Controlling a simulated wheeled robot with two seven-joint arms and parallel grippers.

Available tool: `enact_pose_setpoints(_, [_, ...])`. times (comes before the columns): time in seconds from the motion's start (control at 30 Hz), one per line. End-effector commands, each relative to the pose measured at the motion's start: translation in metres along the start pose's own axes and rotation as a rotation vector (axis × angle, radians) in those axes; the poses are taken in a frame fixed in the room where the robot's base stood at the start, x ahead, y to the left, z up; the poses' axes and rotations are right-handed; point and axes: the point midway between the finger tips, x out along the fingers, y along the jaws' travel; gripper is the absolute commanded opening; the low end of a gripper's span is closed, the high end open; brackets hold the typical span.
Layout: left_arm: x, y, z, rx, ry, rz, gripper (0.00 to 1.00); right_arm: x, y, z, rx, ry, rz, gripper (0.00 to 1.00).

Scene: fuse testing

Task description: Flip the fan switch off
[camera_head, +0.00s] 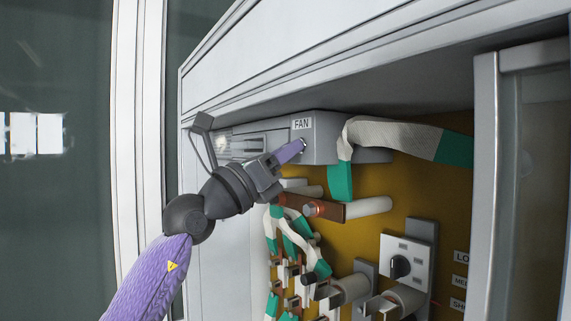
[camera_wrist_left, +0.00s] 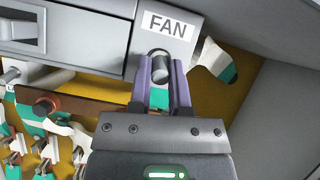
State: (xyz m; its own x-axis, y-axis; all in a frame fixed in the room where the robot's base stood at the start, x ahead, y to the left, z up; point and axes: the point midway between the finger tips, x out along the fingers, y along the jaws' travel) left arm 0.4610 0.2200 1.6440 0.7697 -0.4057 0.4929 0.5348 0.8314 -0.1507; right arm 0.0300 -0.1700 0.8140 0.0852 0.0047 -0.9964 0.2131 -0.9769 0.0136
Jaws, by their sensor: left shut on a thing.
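The grey fan box (camera_head: 318,143) is mounted at the top of the cabinet and carries a white FAN label (camera_head: 302,124). The label also shows in the left wrist view (camera_wrist_left: 169,25). Just below it is the fan switch (camera_wrist_left: 160,67), a small grey lever in a dark round mount. My left gripper (camera_head: 300,147) reaches up to it from the lower left. In the left wrist view its two purple fingers (camera_wrist_left: 161,80) stand on either side of the lever, shut on it. The fingers mostly hide the switch in the head view. My right gripper is not in view.
Below the box are a brown bar with a pale cylinder (camera_head: 368,206), green-and-white cables (camera_head: 405,137) and several fuse holders. A rotary switch (camera_head: 400,266) sits lower right. The cabinet's side frame (camera_head: 485,180) stands at the right. Free room lies left of the cabinet.

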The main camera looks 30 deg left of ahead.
Motion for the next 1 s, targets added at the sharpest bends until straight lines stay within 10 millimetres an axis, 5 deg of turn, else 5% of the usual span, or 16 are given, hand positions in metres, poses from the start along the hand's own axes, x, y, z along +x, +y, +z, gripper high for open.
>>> enact_pose_setpoints(0.5, [0.0000, 0.0002, -0.0005, -0.001, -0.020, -0.003, 0.00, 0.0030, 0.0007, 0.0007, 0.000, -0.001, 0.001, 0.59])
enact_pose_setpoints(0.53, [0.0000, 0.0002, -0.0005, -0.001, -0.020, -0.003, 0.29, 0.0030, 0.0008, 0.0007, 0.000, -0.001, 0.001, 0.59])
enact_pose_setpoints(0.67, [0.0000, 0.0002, -0.0006, -0.001, -0.020, -0.003, 0.57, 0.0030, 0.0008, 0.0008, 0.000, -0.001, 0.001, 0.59])
enact_pose_setpoints(1.0, [-0.0073, 0.0009, -0.0029, 0.001, -0.019, -0.003, 0.59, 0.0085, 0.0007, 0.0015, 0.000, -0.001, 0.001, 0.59])
